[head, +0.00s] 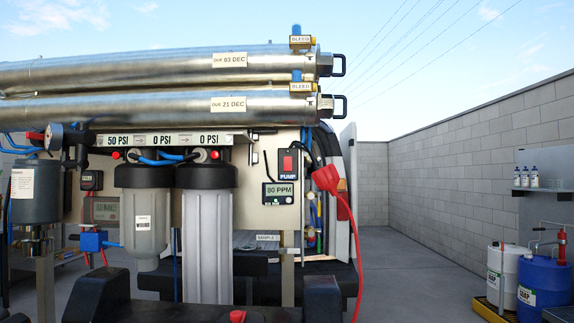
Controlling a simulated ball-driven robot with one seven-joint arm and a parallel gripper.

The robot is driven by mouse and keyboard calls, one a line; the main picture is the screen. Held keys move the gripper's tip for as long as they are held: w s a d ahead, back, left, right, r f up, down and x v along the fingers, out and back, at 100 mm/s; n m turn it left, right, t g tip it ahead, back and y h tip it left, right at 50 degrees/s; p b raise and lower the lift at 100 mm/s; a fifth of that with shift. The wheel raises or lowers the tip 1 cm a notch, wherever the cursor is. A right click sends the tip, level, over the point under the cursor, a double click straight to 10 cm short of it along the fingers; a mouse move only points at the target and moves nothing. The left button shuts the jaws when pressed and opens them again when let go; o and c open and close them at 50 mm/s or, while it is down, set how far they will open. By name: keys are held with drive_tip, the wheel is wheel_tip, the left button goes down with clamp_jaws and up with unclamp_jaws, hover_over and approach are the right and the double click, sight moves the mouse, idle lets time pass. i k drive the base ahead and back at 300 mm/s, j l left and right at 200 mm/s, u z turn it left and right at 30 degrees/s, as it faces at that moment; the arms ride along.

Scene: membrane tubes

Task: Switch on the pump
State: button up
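The pump switch (287,162) is a red rocker in a black box on the white panel, right of the two filter housings. A "PUMP" label (288,177) sits just under it. The picture is too small to tell which way the rocker is tipped. A red plug (326,179) with a red cable hangs just right of the switch; I cannot tell what it is plugged into.
Two steel membrane tubes (160,105) run across above the panel. A grey filter housing (143,215) and a dark-capped one (208,240) stand left of the switch. An 80 PPM meter (279,193) is below it. White and blue drums (545,290) stand far right. Open floor lies between.

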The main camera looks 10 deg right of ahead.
sight(287, 160)
drive_tip(key=l, duration=0.9)
drive_tip(key=i+l, duration=0.2)
drive_tip(key=l, duration=0.15)
drive_tip(key=i+l, duration=0.15)
drive_tip(key=l, duration=0.15)
drive_tip(key=i+l+u, duration=0.1)
drive_tip(key=l, duration=0.25)
drive_tip(key=i+j, duration=0.1)
drive_tip(key=i, duration=0.35)
drive_tip(key=i+j, duration=0.1)
drive_tip(key=i, duration=0.35)
drive_tip(key=u, duration=0.05)
